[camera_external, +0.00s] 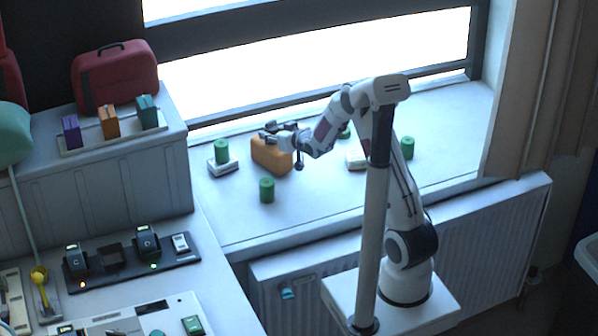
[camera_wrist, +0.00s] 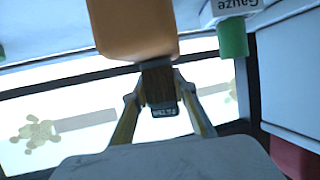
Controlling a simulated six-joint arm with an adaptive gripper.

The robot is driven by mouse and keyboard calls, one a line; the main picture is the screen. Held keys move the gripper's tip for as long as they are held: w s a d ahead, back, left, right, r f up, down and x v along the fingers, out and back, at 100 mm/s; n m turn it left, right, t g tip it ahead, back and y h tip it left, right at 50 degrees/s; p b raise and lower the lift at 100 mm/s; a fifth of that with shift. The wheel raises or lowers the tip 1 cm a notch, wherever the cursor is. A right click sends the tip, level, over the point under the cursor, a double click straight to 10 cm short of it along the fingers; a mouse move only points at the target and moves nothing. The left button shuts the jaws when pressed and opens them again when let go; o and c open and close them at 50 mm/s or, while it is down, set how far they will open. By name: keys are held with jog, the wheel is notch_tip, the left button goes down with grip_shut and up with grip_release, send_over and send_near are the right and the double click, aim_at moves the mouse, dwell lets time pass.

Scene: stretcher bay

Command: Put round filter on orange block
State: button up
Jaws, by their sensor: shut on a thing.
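My gripper (camera_external: 268,134) is at the upper edge of a large orange block (camera_external: 270,158) on the white sill. In the wrist view my gripper (camera_wrist: 159,82) is shut on a small dark piece (camera_wrist: 160,92) with a pale label at its end. The label is too small to read surely, and I cannot tell whether this is the round filter. The orange block (camera_wrist: 132,28) fills the top of the wrist view; the dark piece meets its edge in the picture. I cannot tell whether they touch. The held piece is not clear in the external view.
Green cylinders stand on the sill, one in front of the block (camera_external: 267,190) and one on a white box (camera_external: 222,151) to its left. A smaller orange case (camera_external: 108,122) stands between purple and teal ones on the left ledge. The sill's front is mostly clear.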

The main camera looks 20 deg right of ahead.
jog(key=shift+f, duration=0.15)
jog(key=o, duration=1.1)
jog(key=shift+c, duration=0.2)
jog(key=shift+r, duration=0.2)
jog(key=v, duration=1.2)
jog(key=shift+f, duration=0.1)
jog(key=shift+d, duration=0.1)
